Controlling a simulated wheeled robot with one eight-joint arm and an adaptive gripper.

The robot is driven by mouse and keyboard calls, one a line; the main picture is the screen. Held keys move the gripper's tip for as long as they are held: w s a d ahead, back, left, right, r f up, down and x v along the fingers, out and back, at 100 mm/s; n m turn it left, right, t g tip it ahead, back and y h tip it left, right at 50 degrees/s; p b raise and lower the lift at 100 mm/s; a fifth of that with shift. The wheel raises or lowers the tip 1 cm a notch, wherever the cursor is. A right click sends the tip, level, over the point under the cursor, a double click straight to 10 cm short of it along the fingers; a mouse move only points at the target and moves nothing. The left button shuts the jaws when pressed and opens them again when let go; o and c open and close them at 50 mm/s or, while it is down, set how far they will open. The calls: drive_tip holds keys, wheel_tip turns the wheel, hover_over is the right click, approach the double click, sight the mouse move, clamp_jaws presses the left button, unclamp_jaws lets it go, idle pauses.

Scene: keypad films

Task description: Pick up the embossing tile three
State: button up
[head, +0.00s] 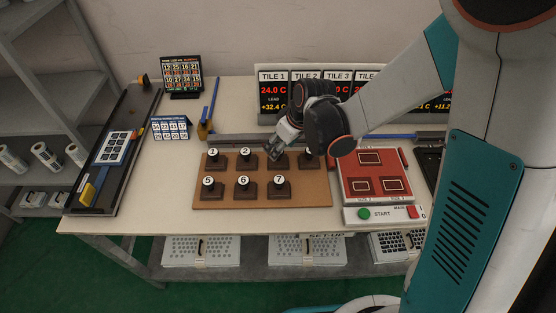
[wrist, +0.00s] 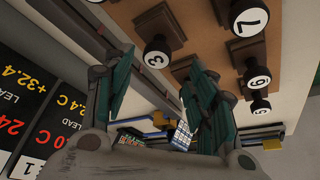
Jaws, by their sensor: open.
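Embossing tile three is a dark brown block with a black round knob and a white cap marked 3 (wrist: 155,58). In the wrist view it shows ahead of my gripper (wrist: 158,75), in the gap between the two open fingers. The fingers hold nothing, and I cannot tell whether they reach beside the knob. In the head view my gripper (head: 274,150) hangs over the back row of the brown board (head: 320,192), to the right of tile two (head: 245,160). There it hides the cap of tile three.
Tile one (head: 213,160) is also in the back row, and tiles five (head: 208,190), six (head: 243,188) and seven (head: 279,187) are in front. A red-topped press (head: 375,180) stands right of the board. Display panels (head: 272,92) stand behind. Bare table lies left of the board.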

drive_tip(key=x, duration=0.1)
drive_tip(key=b+x, duration=0.1)
drive_tip(key=x, duration=0.1)
drive_tip(key=b+x, duration=0.1)
drive_tip(key=x, duration=0.1)
drive_tip(key=shift+w+d+f, duration=0.1)
drive_tip(key=shift+d+f, duration=0.1)
drive_tip(key=shift+d, duration=0.1)
drive_tip(key=shift+r, duration=0.1)
clamp_jaws()
